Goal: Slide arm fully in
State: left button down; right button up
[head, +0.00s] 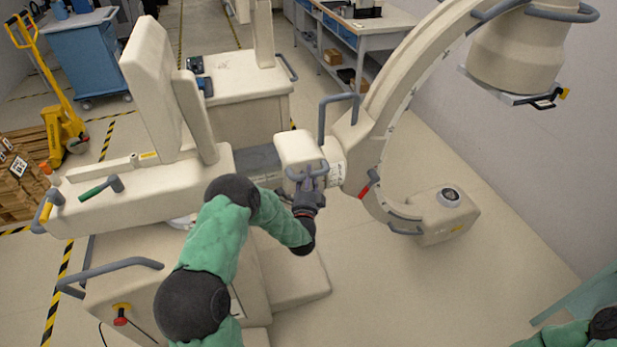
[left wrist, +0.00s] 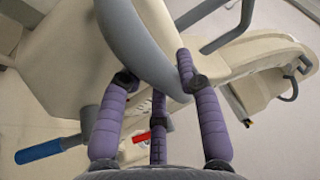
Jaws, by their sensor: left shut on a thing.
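A beige C-arm machine stands on the floor, its curved arm (head: 405,85) rising to the upper right. A horizontal arm ends in a beige block (head: 300,150) with a grey handle bar (head: 306,170), beside the C-shaped part. My left gripper (head: 308,188) is at that block. Its purple fingers (left wrist: 158,95) close around the grey bar (left wrist: 140,50) in the left wrist view. The fingers partly hide the bar. My right arm shows only at the lower right edge of the head view; its gripper is out of frame.
A second beige cart (head: 235,85) stands behind the machine. A lower beige housing (head: 442,215) hangs at the C's bottom end. A blue cart (head: 85,50), yellow pallet jack (head: 60,115) and workbench (head: 360,25) are farther back. Open floor lies at the right.

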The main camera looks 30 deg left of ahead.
pick_arm(q)
jog(key=shift+s+a+f, duration=0.2)
jog(key=shift+s+a, duration=0.55)
jog(key=shift+a, duration=0.1)
jog(key=s+a+b, duration=0.2)
jog(key=s+a, duration=0.6)
jog(key=s, duration=0.2)
jog(key=shift+r, duration=0.2)
jog(key=c, duration=0.9)
grip_release()
jog(key=shift+w, duration=0.15)
jog(key=shift+c, duration=0.2)
jog(key=shift+o, duration=0.5)
jog(key=shift+w, duration=0.1)
jog(key=shift+d, duration=0.1)
jog(key=v, duration=1.2)
